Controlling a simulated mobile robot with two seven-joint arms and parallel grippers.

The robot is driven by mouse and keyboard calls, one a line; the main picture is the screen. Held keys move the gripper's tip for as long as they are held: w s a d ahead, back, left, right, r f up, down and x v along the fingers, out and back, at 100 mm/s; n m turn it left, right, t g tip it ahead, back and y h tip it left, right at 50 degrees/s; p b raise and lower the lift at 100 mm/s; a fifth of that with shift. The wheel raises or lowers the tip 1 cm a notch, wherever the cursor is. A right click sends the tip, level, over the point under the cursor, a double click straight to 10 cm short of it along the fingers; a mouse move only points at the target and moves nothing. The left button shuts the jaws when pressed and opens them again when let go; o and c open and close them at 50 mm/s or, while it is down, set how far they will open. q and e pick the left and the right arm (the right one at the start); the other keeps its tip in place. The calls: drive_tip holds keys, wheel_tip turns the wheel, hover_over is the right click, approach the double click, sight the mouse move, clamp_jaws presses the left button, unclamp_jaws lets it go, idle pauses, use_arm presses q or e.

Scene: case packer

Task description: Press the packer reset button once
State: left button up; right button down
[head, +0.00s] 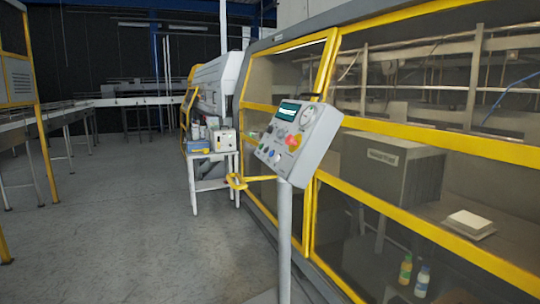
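The packer's control panel (300,139) is a grey box on a grey post, right of the middle in the head view. It is tilted and has a small green screen (289,110), a round dial (307,117) and a red emergency-type knob (293,141) on a yellow patch. Several small coloured buttons (269,154) sit along its lower part. They are too small for me to read any label, so I cannot tell which one is the reset button. Neither of my grippers shows in the head view.
The packer (435,215) with yellow-framed clear guards fills the right side. A small white table (214,184) with boxes and containers stands behind the panel. Conveyor tables (110,102) run along the left and back. The grey floor (120,235) at the left is clear.

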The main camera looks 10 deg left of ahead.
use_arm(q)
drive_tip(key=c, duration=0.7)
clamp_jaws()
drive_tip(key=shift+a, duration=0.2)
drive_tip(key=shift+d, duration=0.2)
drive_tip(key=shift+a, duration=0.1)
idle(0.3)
